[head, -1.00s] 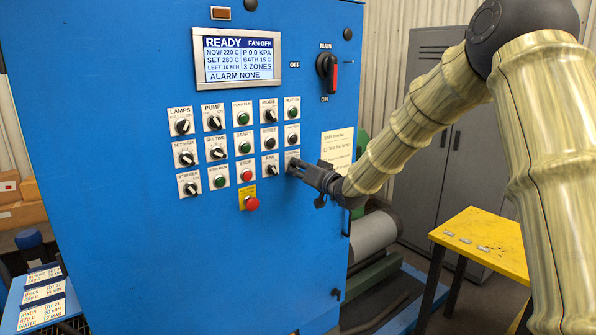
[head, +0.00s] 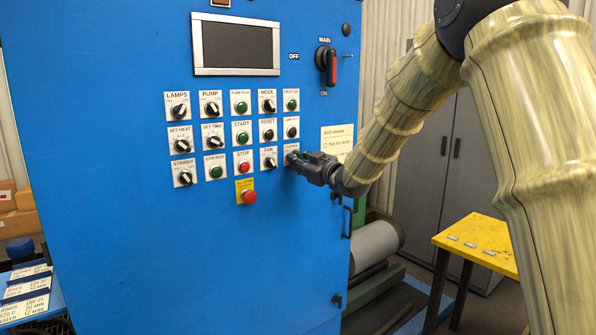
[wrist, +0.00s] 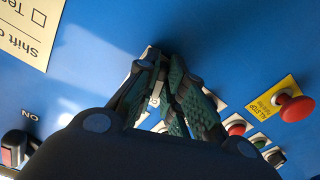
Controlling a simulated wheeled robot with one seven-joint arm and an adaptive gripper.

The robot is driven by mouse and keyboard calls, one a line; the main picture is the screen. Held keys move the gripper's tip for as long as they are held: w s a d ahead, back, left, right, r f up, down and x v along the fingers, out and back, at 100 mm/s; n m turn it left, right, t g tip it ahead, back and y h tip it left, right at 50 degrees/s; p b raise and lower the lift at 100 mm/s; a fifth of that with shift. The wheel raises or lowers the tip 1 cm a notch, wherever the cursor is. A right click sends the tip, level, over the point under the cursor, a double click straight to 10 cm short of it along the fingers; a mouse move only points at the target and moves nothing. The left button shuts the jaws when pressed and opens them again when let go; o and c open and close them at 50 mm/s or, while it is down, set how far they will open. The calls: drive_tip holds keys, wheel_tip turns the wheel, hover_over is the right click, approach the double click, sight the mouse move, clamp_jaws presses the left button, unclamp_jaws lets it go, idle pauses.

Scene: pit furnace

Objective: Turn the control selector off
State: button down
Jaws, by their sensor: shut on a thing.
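The blue control cabinet (head: 150,270) carries rows of labelled knobs and buttons. The control selector's white plate (head: 291,147) is at the right end of the third row, right of the FAN knob (head: 270,163). My gripper (head: 294,160) is at this plate, its fingers shut on the control selector. The fingers hide the knob, so its pointer angle cannot be read. In the wrist view my gripper (wrist: 165,75) has its fingertips close together against the panel, with a bit of white plate showing between them. The display (head: 236,46) is dark.
The red-handled MAIN switch (head: 331,66) is above right, its handle vertical. A red ALL STOP button (wrist: 294,108) on a yellow plate is near my fingers. A notice (head: 338,143) is right of the gripper. A yellow table (head: 478,243) stands at the right.

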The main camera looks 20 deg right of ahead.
drive_tip(key=shift+n+b, duration=0.55)
drive_tip(key=shift+n, duration=0.25)
drive_tip(key=shift+d, duration=0.1)
drive_tip(key=c, duration=1.5)
unclamp_jaws()
drive_tip(key=v, duration=1.2)
